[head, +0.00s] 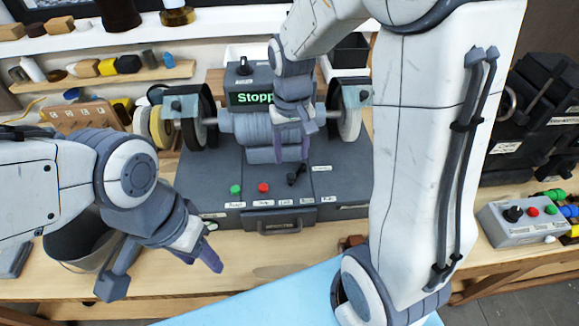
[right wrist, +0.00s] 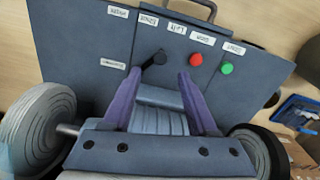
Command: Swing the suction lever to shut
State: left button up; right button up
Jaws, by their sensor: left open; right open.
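The lever (head: 296,175) is a small black handle on the front of the grey machine (head: 345,185), right of the red and green buttons. It also shows in the right wrist view (right wrist: 155,58). The label words beside it are too small to read surely. My right gripper (head: 291,150) hangs over the machine just behind the lever. In the right wrist view its purple fingers (right wrist: 160,75) are apart, with the lever near the left fingertip and nothing held; contact cannot be told. My left gripper (head: 160,270) is open and empty, low at the front left.
The machine has a green-lit display (head: 252,98) starting "Stopp", partly hidden by my right arm, and wheels on both sides. A red button (head: 263,188) and green button (head: 235,189) sit beside the lever. A bucket (head: 75,240) stands left; a grey control box (head: 525,220) lies right.

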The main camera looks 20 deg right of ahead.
aim_at(291, 174)
notch_tip(291, 174, down, 7)
jog(key=shift+r, duration=0.1)
dwell(0.3)
grip_shut()
dwell(1.3)
